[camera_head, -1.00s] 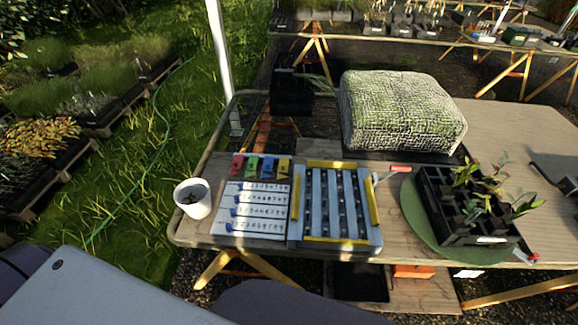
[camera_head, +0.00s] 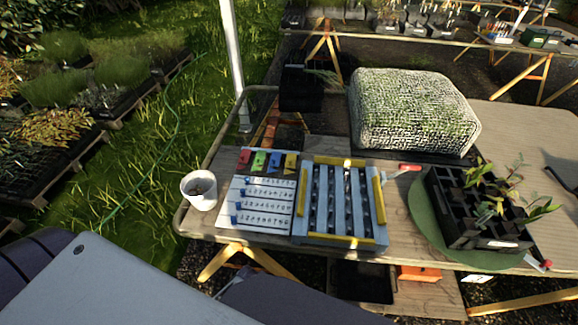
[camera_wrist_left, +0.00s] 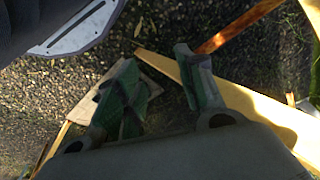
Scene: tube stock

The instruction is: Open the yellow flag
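The yellow flag (camera_head: 291,163) is the rightmost in a row of small coloured flags along the top edge of a white numbered board (camera_head: 251,219) on the wooden table. The blue flag (camera_head: 274,162), green flag (camera_head: 259,161) and red flag (camera_head: 244,157) lie to its left. My left gripper (camera_wrist_left: 157,60) shows in the left wrist view with its two fingers apart and nothing between them. Below it are dark gravel and wooden trestle legs, with no flag in that view. Neither gripper shows in the head view.
A white cup (camera_head: 199,191) stands left of the board. A blue-grey rack with yellow bars (camera_head: 344,239) adjoins it on the right. A green round mat (camera_head: 425,225) holds a black plant tray (camera_head: 446,232). A net-covered block (camera_head: 412,112) sits behind.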

